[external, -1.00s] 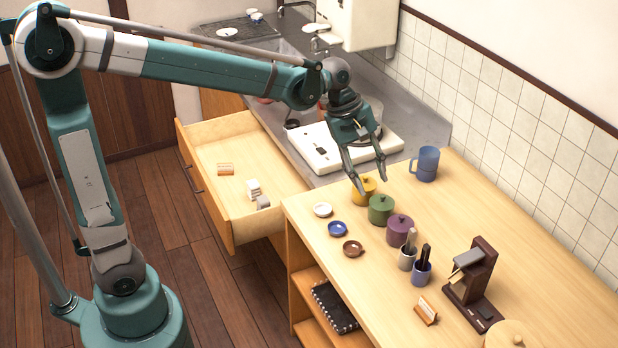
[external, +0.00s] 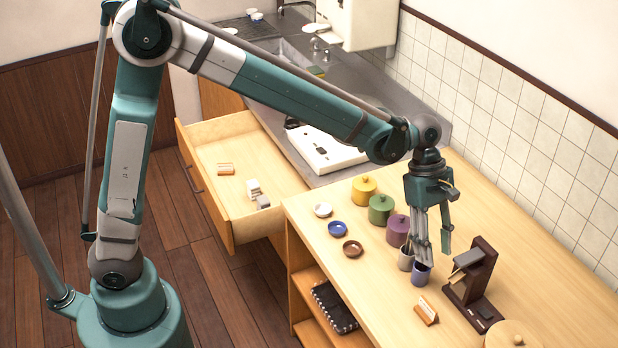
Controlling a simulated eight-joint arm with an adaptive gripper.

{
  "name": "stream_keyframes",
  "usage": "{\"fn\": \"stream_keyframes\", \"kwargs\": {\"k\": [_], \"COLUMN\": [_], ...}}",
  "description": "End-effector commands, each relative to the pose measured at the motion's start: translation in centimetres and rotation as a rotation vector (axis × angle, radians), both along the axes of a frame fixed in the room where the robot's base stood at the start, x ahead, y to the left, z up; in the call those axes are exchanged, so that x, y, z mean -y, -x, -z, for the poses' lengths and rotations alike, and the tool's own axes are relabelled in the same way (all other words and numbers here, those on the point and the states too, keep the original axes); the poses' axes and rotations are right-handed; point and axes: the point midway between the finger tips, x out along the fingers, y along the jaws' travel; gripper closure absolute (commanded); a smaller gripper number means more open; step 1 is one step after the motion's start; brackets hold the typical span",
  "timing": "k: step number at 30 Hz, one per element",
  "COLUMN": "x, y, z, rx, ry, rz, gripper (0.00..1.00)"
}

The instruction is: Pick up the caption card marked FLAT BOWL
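A small caption card (external: 427,311) in a wooden holder stands on the counter near its front edge, right of the cups. A second card (external: 225,169) lies in the open drawer. The lettering on both is too small to read, so I cannot tell which one says FLAT BOWL. My gripper (external: 433,252) points down over the counter with its fingers apart and nothing seen between them. It is above and behind the counter card, by the blue cup (external: 422,275), whose contents it partly hides.
Yellow (external: 364,190), green (external: 381,209) and purple (external: 398,229) lidded pots stand in a row left of my gripper. Three small dishes (external: 337,228) lie before them. A dark stand (external: 474,285) rises close to the card's right. The front counter edge is near the card.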

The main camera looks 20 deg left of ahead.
Motion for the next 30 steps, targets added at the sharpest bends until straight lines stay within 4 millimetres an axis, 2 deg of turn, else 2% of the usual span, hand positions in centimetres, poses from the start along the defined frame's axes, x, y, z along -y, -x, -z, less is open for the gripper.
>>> {"fn": "stream_keyframes", "kwargs": {"k": [9, 15, 21, 30], "x": [0.0, 0.0, -0.1, -0.1], "y": [-0.1, -0.1, -0.1, -0.1], "z": [8.4, 12.6, 14.0, 14.0], "rx": [0.001, 0.001, 0.001, 0.001], "ry": [0.001, 0.001, 0.001, 0.001], "rz": [0.001, 0.001, 0.001, 0.001], "gripper": [0.65, 0.65, 0.65, 0.65]}}
